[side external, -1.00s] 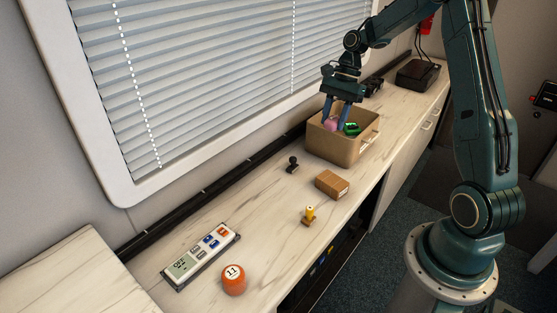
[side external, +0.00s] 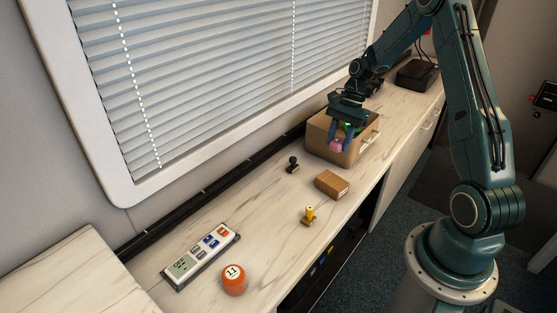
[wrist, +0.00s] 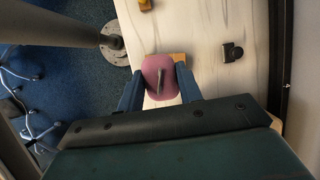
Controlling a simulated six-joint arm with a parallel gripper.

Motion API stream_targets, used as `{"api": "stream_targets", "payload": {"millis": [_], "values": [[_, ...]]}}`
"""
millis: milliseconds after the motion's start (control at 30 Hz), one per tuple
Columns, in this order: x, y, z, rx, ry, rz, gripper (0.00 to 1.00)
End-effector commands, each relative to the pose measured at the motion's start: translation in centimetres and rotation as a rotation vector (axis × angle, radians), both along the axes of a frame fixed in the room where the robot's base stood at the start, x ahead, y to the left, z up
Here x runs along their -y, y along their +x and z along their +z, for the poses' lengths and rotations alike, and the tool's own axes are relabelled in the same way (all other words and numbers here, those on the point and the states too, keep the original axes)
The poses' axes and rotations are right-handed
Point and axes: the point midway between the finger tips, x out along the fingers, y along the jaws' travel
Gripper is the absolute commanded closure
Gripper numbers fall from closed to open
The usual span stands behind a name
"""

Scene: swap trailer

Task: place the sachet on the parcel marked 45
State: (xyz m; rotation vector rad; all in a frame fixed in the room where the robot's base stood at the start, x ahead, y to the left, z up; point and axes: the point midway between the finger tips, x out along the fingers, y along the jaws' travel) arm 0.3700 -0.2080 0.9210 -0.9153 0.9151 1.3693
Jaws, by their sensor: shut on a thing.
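A pink sachet (side external: 336,145) is held between the fingers of my gripper (side external: 346,146), in front of the open cardboard box in the side view. In the wrist view the sachet (wrist: 152,68) sits between the two blue fingers (wrist: 158,84), with a dark strip on its face. A small brown parcel (side external: 331,185) lies on the counter, nearer the camera than the box and apart from the sachet. No number can be read on it. In the wrist view its tan edge (wrist: 180,57) shows partly behind the sachet.
A black stamp (side external: 293,165) and a yellow-handled stamp (side external: 309,214) flank the parcel.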

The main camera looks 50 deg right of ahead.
Motion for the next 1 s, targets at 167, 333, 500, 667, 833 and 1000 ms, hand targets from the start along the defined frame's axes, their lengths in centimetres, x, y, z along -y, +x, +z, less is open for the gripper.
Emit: {"api": "stream_targets", "payload": {"millis": [167,333,500,667,833,1000], "values": [[-0.1,-0.1,-3.5,-0.003,0.003,0.001,0.86],[-0.1,-0.1,-6.3,-0.002,0.002,0.001,0.86],[0.0,0.0,-7.6,0.0,0.0,0.0,0.86],[0.0,0.0,-7.8,0.001,-0.001,0.001,0.86],[0.0,0.0,-8.4,0.0,0.0,0.0,0.86],[0.0,0.0,-10.2,-0.001,0.001,-0.001,0.86]]}}
